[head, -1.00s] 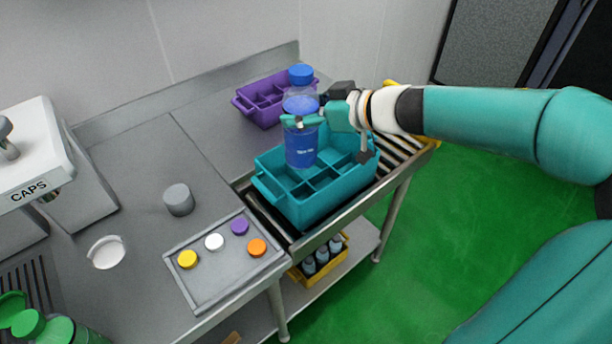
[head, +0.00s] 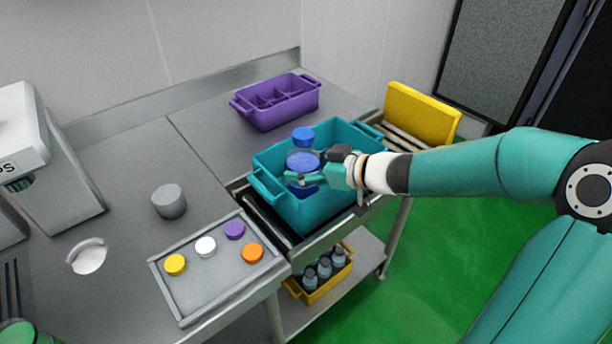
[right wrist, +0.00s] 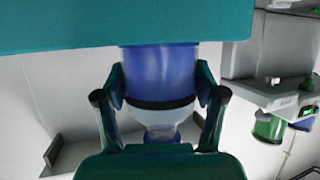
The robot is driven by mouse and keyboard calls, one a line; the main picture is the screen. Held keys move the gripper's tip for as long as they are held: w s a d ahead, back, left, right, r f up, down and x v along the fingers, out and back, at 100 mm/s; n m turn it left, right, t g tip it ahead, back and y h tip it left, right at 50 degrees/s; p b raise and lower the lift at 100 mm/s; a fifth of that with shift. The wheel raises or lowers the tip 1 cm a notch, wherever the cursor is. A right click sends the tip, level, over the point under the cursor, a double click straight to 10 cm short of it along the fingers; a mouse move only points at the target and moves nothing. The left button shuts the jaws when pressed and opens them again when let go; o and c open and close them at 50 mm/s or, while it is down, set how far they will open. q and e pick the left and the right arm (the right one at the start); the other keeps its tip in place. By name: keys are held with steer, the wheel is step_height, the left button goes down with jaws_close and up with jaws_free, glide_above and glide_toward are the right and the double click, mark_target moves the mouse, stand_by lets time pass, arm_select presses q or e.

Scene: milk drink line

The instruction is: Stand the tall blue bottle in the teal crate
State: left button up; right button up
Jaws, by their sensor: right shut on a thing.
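The tall blue bottle (head: 303,160) has a blue cap and stands about upright, its lower part inside the teal crate (head: 268,187). My right gripper (head: 308,177) is shut around the bottle's body. In the right wrist view the fingers (right wrist: 163,105) press on both sides of the blue bottle (right wrist: 160,70), and the crate's teal wall (right wrist: 110,24) hides its far end. The bottle's base and its compartment are hidden, so I cannot tell whether it touches the crate floor. My left gripper is not in view.
The teal crate sits on a roller conveyor. A purple crate (head: 236,106) stands behind it, and a yellow block (head: 422,112) at the right. A tray (head: 192,288) with coloured caps and a grey cylinder (head: 169,202) are on the left. A yellow crate (head: 330,286) with bottles is below.

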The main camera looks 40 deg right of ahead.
steer(key=shift+f, duration=0.5)
steer(key=shift+f, duration=0.15)
steer(key=o, duration=1.7)
steer(key=shift+o, duration=0.2)
steer(key=shift+r, duration=0.2)
steer(key=p+v, duration=0.2)
steer(key=v, duration=1)
